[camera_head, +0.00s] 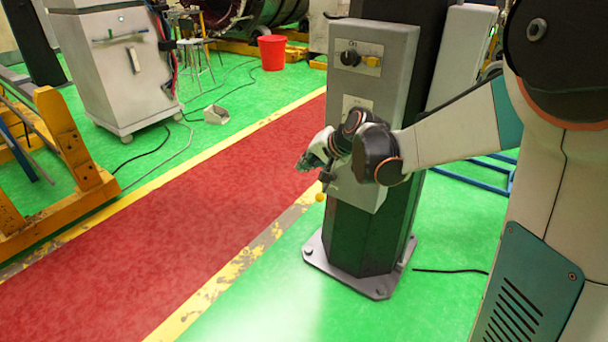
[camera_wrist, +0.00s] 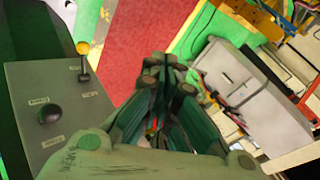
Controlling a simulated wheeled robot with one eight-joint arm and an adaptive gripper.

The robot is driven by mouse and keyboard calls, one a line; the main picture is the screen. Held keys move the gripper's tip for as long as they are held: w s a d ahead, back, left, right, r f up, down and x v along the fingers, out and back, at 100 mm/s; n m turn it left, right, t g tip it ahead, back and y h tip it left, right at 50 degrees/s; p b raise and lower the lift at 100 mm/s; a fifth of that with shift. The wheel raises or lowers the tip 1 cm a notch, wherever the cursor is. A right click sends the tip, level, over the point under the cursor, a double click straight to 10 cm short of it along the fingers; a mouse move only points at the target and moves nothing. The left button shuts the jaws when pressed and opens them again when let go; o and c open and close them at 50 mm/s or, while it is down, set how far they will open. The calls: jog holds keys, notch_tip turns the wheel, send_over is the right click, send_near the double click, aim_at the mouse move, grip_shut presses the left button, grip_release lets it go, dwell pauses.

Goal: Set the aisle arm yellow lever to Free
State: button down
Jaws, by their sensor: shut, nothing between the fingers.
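The yellow lever is a dark rod with a yellow ball knob (camera_wrist: 83,47) on a grey control box (camera_wrist: 25,80) in the wrist view. The ball points toward the top of that picture. In the head view, the yellow ball (camera_head: 320,197) shows at the lower left of the grey box (camera_head: 395,50), below my gripper (camera_head: 306,163). My gripper is shut and empty; its closed fingers (camera_wrist: 166,65) lie to the right of the lever in the wrist view, apart from it. In the head view, my wrist hides part of the box. The small labels are too blurred to read.
The box is mounted on a black column with a grey base plate (camera_head: 330,265). A black knob (camera_wrist: 48,113) sits beside the lever. A red aisle (camera_head: 190,220) lies left of the column. A white cabinet (camera_head: 115,65) and red bucket (camera_head: 271,52) stand farther back.

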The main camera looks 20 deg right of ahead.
jog(key=w+d+f+m+t+y, duration=0.1)
jog(key=w+d+f+m, duration=0.25)
jog(key=w+f, duration=0.45)
jog(key=w+d+f+m+t+y, duration=0.15)
jog(key=w+d+f, duration=0.25)
jog(key=w+f, duration=0.5)
jog(key=s+d+f+m+t+h, duration=0.1)
jog(key=s+d+f+m+t, duration=0.1)
jog(key=d+f, duration=0.5)
jog(key=s+d+f+m+t+h, duration=0.1)
jog(key=d+f+m, duration=0.4)
jog(key=f, duration=0.5)
jog(key=s+d+t, duration=0.1)
jog(key=s+d, duration=0.1)
jog(key=shift+d+f+b, duration=0.2)
jog(key=shift+d+b, duration=0.15)
